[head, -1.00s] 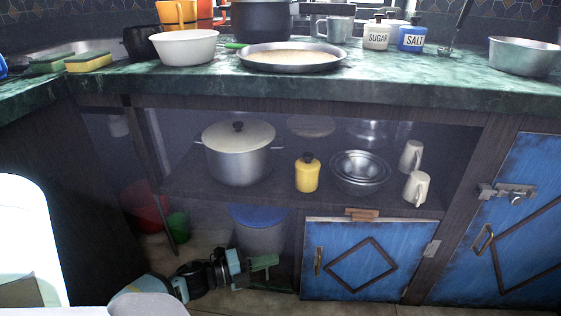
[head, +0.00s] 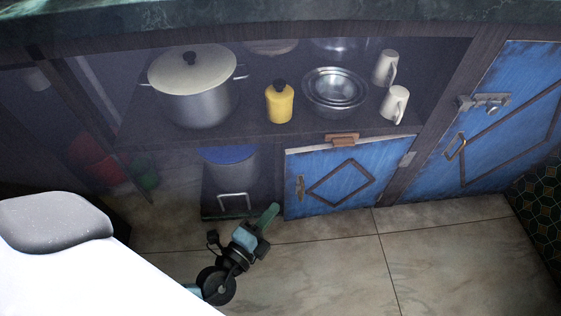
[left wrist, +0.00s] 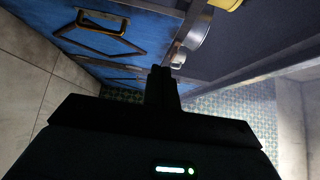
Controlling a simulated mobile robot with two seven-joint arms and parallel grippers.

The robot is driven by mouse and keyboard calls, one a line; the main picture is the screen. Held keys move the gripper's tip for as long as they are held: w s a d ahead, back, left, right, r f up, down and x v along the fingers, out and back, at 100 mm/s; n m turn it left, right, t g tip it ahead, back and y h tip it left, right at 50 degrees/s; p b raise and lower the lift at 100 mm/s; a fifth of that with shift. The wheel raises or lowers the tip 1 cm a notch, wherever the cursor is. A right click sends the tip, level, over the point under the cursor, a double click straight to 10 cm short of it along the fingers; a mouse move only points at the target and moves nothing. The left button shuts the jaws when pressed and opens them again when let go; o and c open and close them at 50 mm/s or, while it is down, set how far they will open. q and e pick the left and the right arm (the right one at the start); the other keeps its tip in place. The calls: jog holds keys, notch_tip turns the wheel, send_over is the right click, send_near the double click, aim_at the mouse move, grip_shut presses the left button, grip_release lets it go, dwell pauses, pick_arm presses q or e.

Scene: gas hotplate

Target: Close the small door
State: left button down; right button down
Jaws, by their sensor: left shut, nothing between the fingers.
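The small blue door (head: 372,197), with a dark diamond trim, is at the lower middle of the cabinet in the head view. It looks flush with the cabinet front. Its brass handle (head: 300,188) is at its left edge, and a wooden block (head: 342,140) lies above its top edge. My left gripper (head: 269,215) is shut and empty, low in front of the bin and just left of the door; contact cannot be told. In the left wrist view the shut fingers (left wrist: 161,78) point toward a blue panel (left wrist: 125,15) with dark trim. My right gripper is in neither current view.
A grey bin with a blue lid (head: 228,155) stands in the open bay left of the door. A pot (head: 192,95), a yellow bottle (head: 279,103), metal bowls (head: 335,90) and white mugs (head: 394,104) stand on the shelf above. The tiled floor (head: 330,265) in front is clear.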

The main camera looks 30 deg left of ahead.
pick_arm(q)
send_near(298, 160)
jog(key=w+d, duration=0.3)
jog(key=shift+w+a+b, duration=0.7)
jog(key=shift+w+a, duration=0.45)
jog(key=shift+w, duration=0.35)
